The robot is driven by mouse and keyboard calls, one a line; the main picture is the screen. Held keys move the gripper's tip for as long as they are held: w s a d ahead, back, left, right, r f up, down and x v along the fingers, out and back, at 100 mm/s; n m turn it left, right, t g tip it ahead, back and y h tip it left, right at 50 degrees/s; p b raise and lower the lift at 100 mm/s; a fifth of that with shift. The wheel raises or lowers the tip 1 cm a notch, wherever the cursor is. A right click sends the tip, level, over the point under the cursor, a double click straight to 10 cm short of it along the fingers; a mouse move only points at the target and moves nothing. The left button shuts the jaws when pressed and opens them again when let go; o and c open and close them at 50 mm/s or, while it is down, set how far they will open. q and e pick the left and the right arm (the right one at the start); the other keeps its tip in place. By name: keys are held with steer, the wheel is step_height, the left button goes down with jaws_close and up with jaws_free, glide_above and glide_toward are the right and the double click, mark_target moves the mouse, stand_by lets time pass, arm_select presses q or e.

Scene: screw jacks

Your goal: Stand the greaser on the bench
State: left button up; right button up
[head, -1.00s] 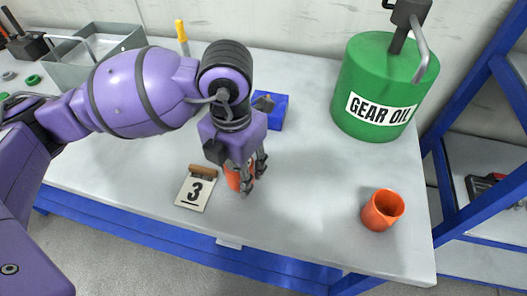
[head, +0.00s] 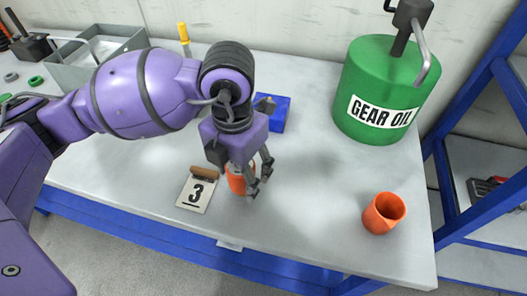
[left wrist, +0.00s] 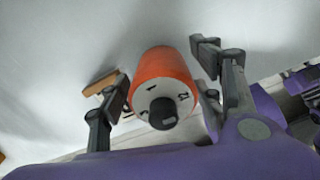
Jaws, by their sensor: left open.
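The greaser, an orange cylinder (head: 236,181) with a pale numbered dial end and a black knob (left wrist: 163,113), is on the bench (head: 310,190). It appears to stand upright, with the dial end facing the left wrist camera. My left gripper (head: 259,182) points down at it. In the left wrist view its fingers (left wrist: 160,78) are spread on either side of the greaser, with a gap at least on the right. In the head view the fingers and palm partly hide the greaser, and its foot is hard to see.
An open orange cup (head: 383,213) stands near the right edge. A green gear oil can (head: 380,90), blue block (head: 272,113) and grey tray (head: 100,62) are behind. The middle right is clear.

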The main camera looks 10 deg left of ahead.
arm_select(q)
step_height(320, 180, up, 12)
steer(key=shift+f+p, duration=0.15)
steer(key=shift+p, duration=0.2)
